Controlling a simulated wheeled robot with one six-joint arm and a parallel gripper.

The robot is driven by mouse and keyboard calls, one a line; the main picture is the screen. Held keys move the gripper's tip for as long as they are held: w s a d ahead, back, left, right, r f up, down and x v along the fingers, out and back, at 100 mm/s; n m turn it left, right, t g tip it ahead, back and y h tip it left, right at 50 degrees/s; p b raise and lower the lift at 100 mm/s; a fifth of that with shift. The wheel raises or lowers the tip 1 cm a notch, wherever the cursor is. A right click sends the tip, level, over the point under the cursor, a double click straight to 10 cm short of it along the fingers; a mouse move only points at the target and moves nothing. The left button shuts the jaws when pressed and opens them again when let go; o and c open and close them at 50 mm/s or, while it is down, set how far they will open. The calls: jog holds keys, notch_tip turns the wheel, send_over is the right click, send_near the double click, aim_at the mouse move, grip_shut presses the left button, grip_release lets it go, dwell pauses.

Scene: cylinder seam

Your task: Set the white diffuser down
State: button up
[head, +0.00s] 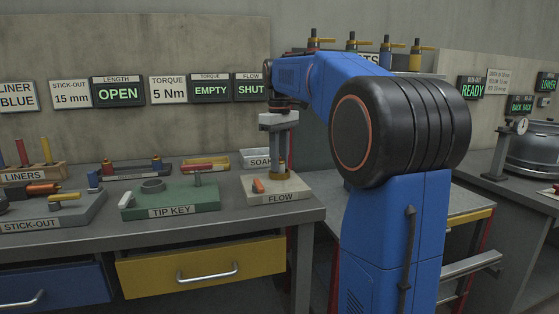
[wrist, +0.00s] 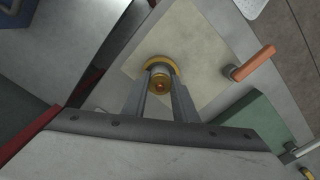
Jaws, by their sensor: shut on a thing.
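My gripper (head: 279,158) points down over the pale FLOW block (head: 290,188). In the wrist view its fingers (wrist: 161,84) are shut on a small brass-coloured round piece (wrist: 160,76) with a reddish centre, seen end-on. A yellow ring (wrist: 163,60) surrounds the fingertips; it shows as a brass collar (head: 279,172) on the FLOW block in the head view. The fingers hide most of the held piece. I cannot tell whether it rests on the block. I cannot make out a white diffuser for certain; any white part of the held piece is hidden.
An orange lever (head: 258,186) sits on the FLOW block, close left of the fingers. The green TIP KEY stand (head: 172,199) is to its left, with a white peg (head: 124,199) at its end. A SOAK tray (head: 262,158) stands behind. The FLOW sign (head: 250,92) reads SHUT.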

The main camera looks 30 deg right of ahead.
jog(key=o, duration=1.1)
jog(key=shift+f, duration=0.1)
jog(key=shift+c, duration=0.2)
notch_tip(320, 180, up, 12)
